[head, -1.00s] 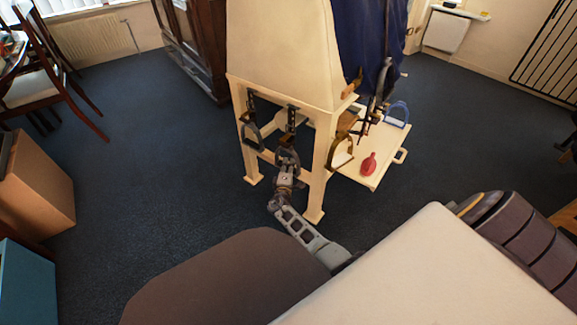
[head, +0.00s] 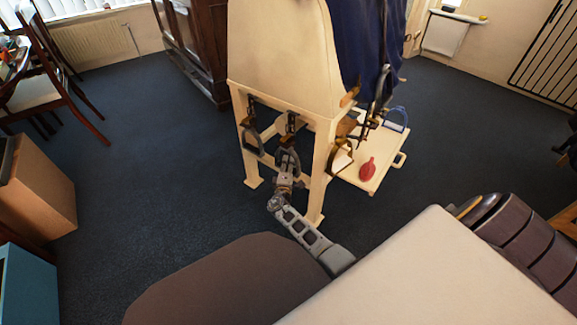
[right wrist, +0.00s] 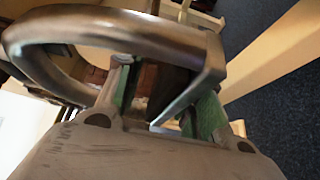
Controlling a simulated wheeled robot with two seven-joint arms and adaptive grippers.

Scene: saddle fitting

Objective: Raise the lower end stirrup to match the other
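A dark metal stirrup (head: 251,139) hangs at the left of the cream stand (head: 322,165). A second stirrup (head: 294,160) hangs on a dark strap (head: 291,124) near the middle. A brownish stirrup (head: 340,161) hangs at the stand's right corner. My right gripper (head: 288,168) is at the middle stirrup, below its strap. In the right wrist view the grey metal stirrup (right wrist: 120,24) looms close, and the green-faced fingers of the gripper (right wrist: 165,100) stand apart, with part of the stirrup between or in front of them. Contact is unclear. My left gripper is out of view.
The stand's legs stand close on both sides of my right gripper. A low cream shelf (head: 375,182) at the right holds a red item (head: 367,169) and a blue item (head: 398,117). A dark blue cloth (head: 357,45) covers the stand's right side. Carpet is free at the left.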

